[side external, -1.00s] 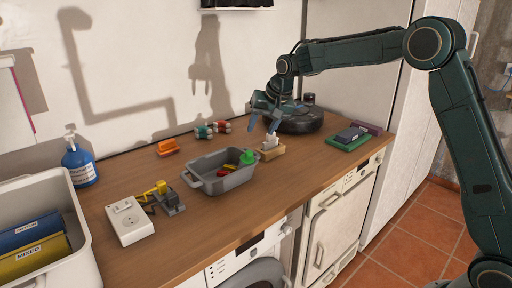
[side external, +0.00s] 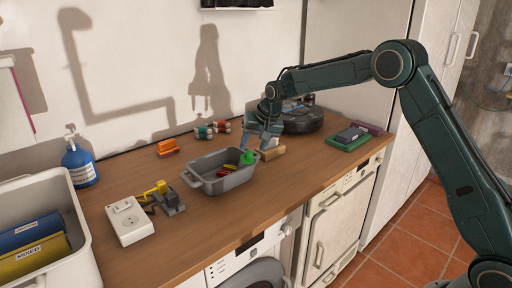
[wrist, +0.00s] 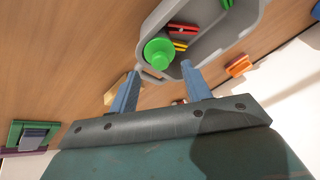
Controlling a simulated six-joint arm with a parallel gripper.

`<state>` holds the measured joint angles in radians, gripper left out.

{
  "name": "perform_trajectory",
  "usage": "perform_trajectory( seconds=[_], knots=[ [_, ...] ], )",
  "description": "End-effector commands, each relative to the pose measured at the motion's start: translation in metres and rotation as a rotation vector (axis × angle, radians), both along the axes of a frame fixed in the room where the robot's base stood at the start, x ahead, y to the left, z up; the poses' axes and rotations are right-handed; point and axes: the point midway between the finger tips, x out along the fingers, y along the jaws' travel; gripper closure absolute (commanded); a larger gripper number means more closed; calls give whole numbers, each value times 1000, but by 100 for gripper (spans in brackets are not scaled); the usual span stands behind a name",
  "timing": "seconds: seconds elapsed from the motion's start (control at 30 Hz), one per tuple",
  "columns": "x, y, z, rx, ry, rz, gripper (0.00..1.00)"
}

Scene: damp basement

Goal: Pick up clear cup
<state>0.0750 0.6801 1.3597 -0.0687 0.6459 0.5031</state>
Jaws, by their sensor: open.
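I cannot make out a clear cup for certain in either view. My gripper (side external: 257,143) is open above the right end of the grey tray (side external: 228,182). In the wrist view its two blue fingers (wrist: 160,80) are spread apart, with nothing plainly held between them. A green round-topped object (wrist: 159,53) lies just beyond the fingertips, at the corner of the tray. The green object (side external: 247,158) also shows close below the fingers in the side view. A small wooden block (side external: 271,153) stands right of the tray, partly hidden by my gripper; its white top piece is mostly covered.
Red and yellow pieces (wrist: 180,36) lie in the tray. A black round device (side external: 303,122) and a green book stack (side external: 347,141) stand to the right. Orange blocks (side external: 167,148), a white socket box (side external: 129,221) and a blue bottle (side external: 79,163) are left. The front counter is bare.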

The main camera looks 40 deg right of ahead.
Motion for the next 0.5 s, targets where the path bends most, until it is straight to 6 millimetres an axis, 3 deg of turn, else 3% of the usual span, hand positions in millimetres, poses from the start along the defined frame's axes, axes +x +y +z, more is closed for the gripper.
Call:
perform_trajectory(
  seconds=[0.2, 0.5],
  knots=[
    [12, 0, -22, -1, 0, 1, 52],
    [16, 0, -30, -2, 1, 1, 52]
  ],
)
